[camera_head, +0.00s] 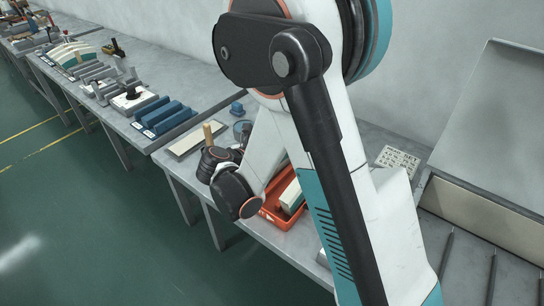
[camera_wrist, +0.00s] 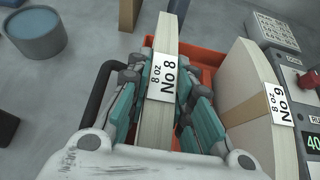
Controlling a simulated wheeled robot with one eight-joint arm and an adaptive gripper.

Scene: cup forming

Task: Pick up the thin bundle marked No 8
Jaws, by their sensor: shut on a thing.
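The thin bundle marked No 8 (camera_wrist: 168,35) is a pale, narrow stack with a white "8 oz No 8" label, in the middle of the wrist view. My gripper (camera_wrist: 163,92) is shut on it, with teal and grey fingers on both sides. An orange-red tray (camera_wrist: 208,60) lies beneath and beside it. I cannot tell whether the bundle touches the tray.
A thicker bundle marked No 9 (camera_wrist: 243,88) stands to the right of my gripper. A control panel (camera_wrist: 309,85) is at the right edge. A blue round container (camera_wrist: 37,33) and a brown block (camera_wrist: 129,14) are at the upper left. Blue blocks (camera_head: 163,116) lie farther along the bench.

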